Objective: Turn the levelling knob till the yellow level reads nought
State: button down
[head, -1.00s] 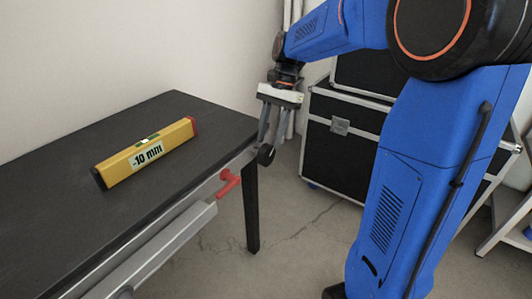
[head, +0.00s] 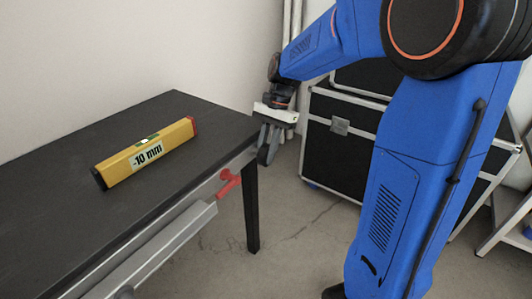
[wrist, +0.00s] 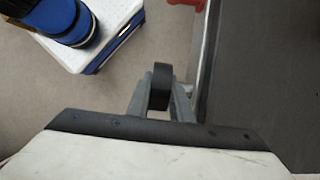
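The yellow level (head: 146,154) lies on the dark table (head: 60,190), and its display reads -10 mm. A red knob or handle (head: 229,182) sticks out from the table's front edge near the right leg. It is partly in view at the top of the wrist view (wrist: 183,4). My gripper (head: 265,153) hangs beyond the table's right end, apart from the red knob. In the wrist view its grey fingers converge on one dark piece at their tips (wrist: 162,86), beside the table edge. The fingers look shut, with nothing clearly held.
A grey rail (head: 160,250) runs below the table's front edge, with a dark round part at its lower left. A black case with silver edges (head: 330,145) stands on the floor at the right, behind my arm. Bare floor lies between the table and the case.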

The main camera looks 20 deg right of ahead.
jog(key=shift+h, duration=0.3)
jog(key=t+h, duration=0.3)
jog(key=shift+s+a, duration=0.15)
jog(key=shift+a, duration=0.15)
jog(key=shift+f+t+h, duration=0.1)
jog(key=shift+t+h, duration=1.1)
jog(key=shift+h, duration=0.6)
jog(key=c, duration=1.6)
grip_release()
jog(key=shift+s, duration=0.1)
jog(key=v, duration=1.7)
jog(key=shift+a, duration=0.25)
